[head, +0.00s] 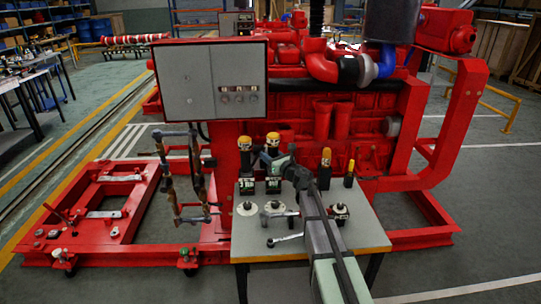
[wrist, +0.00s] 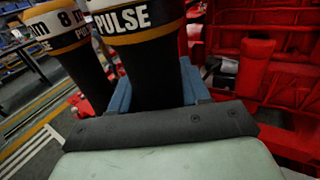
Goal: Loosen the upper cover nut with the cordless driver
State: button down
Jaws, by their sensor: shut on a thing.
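Two cordless drivers with yellow-orange heads and black bodies stand upright on the small grey table (head: 352,240). My gripper (head: 276,166) is shut on the right-hand driver (head: 272,141), around its dark body below the yellow band. In the wrist view this driver (wrist: 150,70) stands between the blue-grey fingers, with PULSE on its band. The left-hand driver (head: 245,146) stands close beside it, and it also shows in the wrist view (wrist: 75,50), marked "8 m". I cannot pick out the upper cover nut in either view.
The red pumpset (head: 370,110) rises right behind the table. A grey control box (head: 208,80) stands behind and left of the drivers. Two slim yellow-and-black tools (head: 349,174) stand at the table's right; a wrench (head: 285,239) lies near the front.

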jog(key=shift+f, duration=0.45)
jog(key=shift+c, duration=2.3)
grip_release()
jog(key=v, duration=1.3)
jog(key=shift+s+d, duration=0.2)
jog(key=shift+s, duration=0.15)
